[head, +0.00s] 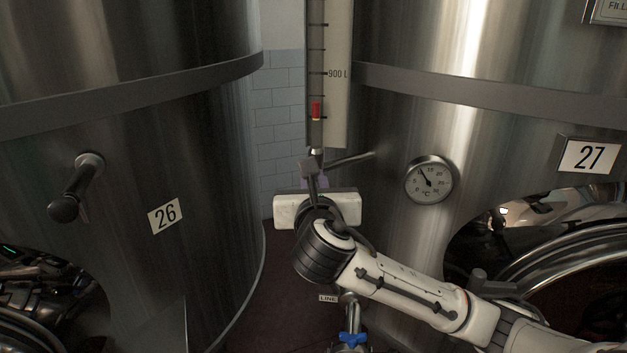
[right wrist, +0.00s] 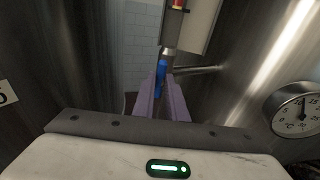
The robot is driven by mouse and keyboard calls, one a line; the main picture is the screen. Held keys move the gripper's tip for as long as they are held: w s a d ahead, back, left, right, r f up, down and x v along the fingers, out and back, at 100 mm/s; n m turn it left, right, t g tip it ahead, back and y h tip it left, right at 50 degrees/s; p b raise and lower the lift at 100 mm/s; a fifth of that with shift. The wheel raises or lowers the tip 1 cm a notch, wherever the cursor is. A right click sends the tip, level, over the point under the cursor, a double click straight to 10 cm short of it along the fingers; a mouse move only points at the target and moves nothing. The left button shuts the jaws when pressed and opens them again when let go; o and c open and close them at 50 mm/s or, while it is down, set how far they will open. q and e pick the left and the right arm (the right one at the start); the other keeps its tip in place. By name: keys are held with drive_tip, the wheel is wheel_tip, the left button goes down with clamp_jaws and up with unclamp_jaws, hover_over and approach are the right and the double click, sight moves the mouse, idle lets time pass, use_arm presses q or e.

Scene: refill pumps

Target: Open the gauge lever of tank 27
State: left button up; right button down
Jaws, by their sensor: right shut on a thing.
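Tank 27 (head: 470,80) is the large steel tank on the right, with its number plate (head: 590,156). Its level gauge (head: 335,80) stands upright at the tank's left side, with a red float (head: 316,111) below the 900 L mark. The blue gauge lever (right wrist: 161,72) shows under the gauge in the right wrist view, between the purple fingers of my right gripper (right wrist: 162,88). The gripper is shut on the lever. In the head view my right gripper (head: 318,181) is below the gauge's lower end, and the lever is hidden there. My left gripper is not in view.
Tank 26 (head: 130,140) stands on the left with a protruding handle (head: 76,187). A round thermometer (head: 429,180) sits on tank 27 right of the gauge. A thin pipe (head: 350,159) joins gauge and tank. A blue-handled valve (head: 352,339) is low down.

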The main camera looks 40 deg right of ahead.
drive_tip(key=shift+f, duration=0.1)
drive_tip(key=c, duration=1.8)
unclamp_jaws()
drive_tip(key=v, duration=1)
drive_tip(key=shift+s, duration=0.15)
drive_tip(key=shift+a, duration=0.1)
